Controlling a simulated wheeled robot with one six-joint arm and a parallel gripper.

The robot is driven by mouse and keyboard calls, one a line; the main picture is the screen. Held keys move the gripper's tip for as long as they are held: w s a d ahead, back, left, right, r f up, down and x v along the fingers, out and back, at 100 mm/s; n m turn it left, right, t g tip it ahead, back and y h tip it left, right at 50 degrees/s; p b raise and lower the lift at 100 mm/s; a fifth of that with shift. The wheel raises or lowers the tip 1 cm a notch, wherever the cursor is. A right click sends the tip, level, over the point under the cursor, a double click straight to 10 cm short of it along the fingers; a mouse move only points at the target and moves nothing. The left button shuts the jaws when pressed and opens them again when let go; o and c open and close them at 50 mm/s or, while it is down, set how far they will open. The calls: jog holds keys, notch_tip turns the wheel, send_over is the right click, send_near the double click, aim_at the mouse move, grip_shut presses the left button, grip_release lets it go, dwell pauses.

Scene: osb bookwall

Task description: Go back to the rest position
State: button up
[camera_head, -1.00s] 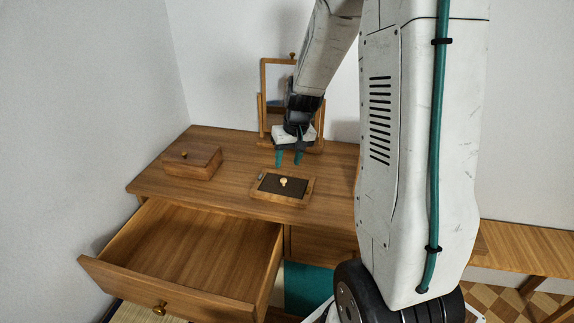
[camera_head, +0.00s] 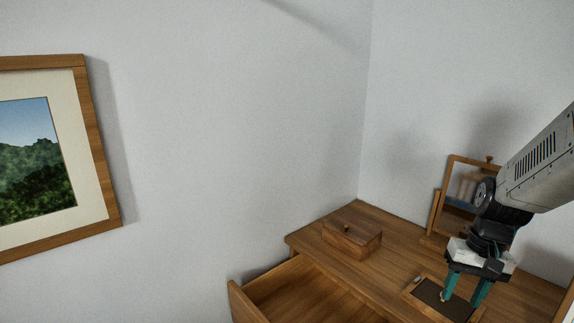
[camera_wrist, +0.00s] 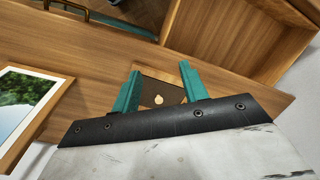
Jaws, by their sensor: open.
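My gripper (camera_head: 467,291) has two teal fingers, open and pointing down above the desk. It is empty. Below it lies a small wooden tray (camera_head: 408,293) with a dark inlay and a small pale knob-like piece (camera_head: 443,297) on it. In the wrist view my gripper (camera_wrist: 158,84) also shows open, with the pale piece (camera_wrist: 157,99) and the dark inlay seen between the fingers. The fingers look apart from the piece.
The desk (camera_head: 390,252) bears a lidded wooden box (camera_head: 352,238) and a tilting mirror (camera_head: 462,190) close behind my gripper. A drawer (camera_head: 300,292) stands pulled out at the front left. A framed landscape picture (camera_head: 102,190) hangs on the left wall.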

jog(key=s+a+r+n+t, duration=0.1)
jog(key=s+a+r+n, duration=0.1)
jog(key=s+a+r, duration=0.3)
jog(key=s+a+r+n+t+h, duration=0.1)
jog(key=s+a+r, duration=0.5)
jog(key=s, duration=0.5)
jog(key=shift+s+a+r+n+h, duration=0.2)
jog(key=shift+r+n+h, duration=0.15)
jog(key=shift+r, duration=0.55)
